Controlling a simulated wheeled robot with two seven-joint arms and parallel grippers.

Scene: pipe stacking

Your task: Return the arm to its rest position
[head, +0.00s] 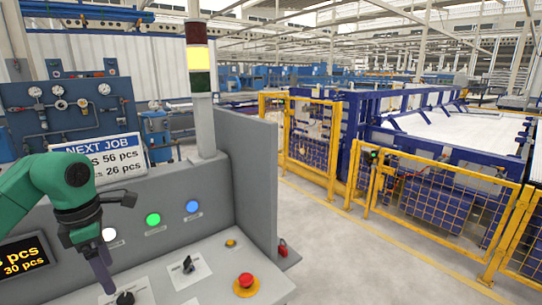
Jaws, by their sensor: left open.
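My left arm (50,185) is green and comes in from the left over a grey control console. My left gripper (103,275) is dark and points down above the console's sloped top, close to a black knob (125,298). I see nothing held in it. Its fingertips show small, and I cannot tell whether they touch the knob. My right gripper is out of view.
The console (240,190) bears a white, a green (153,219) and a blue (192,206) button, a black switch (188,265) and a red emergency button (246,281). A signal tower (200,80) shows yellow. Yellow fences (440,200) stand right, beyond open floor.

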